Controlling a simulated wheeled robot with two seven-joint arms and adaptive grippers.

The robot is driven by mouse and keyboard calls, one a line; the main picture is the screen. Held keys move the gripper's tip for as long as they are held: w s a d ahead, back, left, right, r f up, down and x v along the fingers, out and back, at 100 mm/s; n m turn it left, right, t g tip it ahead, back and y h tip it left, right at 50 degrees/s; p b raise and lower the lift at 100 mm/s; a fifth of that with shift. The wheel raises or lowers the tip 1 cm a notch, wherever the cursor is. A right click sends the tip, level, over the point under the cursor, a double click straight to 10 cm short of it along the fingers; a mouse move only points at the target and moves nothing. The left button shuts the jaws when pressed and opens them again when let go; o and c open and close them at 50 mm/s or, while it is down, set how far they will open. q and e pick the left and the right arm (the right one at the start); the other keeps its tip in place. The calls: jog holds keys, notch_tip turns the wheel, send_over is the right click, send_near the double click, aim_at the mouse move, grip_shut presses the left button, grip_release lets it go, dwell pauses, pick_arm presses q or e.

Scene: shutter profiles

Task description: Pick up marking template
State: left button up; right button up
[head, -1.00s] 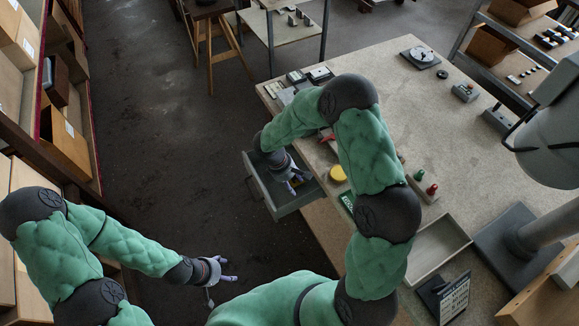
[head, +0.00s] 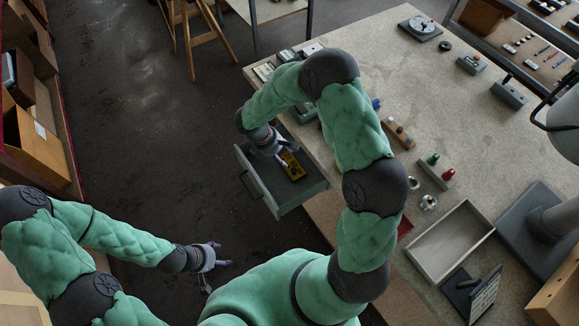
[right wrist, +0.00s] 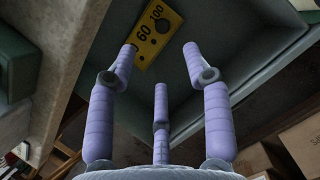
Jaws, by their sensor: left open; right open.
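The yellow marking template (head: 292,166), with dark holes, lies in the open grey drawer (head: 312,190) at the table's left side. In the right wrist view the template (right wrist: 153,38) shows the numbers 60 and 100 and lies on the drawer floor, ahead of the fingers. My right gripper (head: 284,154) is over the drawer, beside the template. In the right wrist view my right gripper (right wrist: 160,70) is open and empty, its three purple fingers spread and apart from the template. My left gripper (head: 222,255) is open and empty over the floor, away from the table.
The drawer's walls stand around the template. On the table are an empty tray (head: 446,248), a holder with green and red knobs (head: 436,172) and a dial gauge (head: 420,26). My right arm hides part of the tabletop. Shelves with boxes (head: 35,145) stand at left.

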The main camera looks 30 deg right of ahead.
jog(key=f, duration=0.1)
jog(key=b, duration=0.1)
send_over(293, 170)
jog(key=w+a, duration=0.1)
jog(key=a, duration=0.1)
notch_tip(293, 170, down, 5)
jog(key=b+x, duration=0.1)
jog(key=x, duration=0.4)
jog(key=shift+a+f, duration=0.15)
jog(key=shift+f, duration=0.1)
grip_shut()
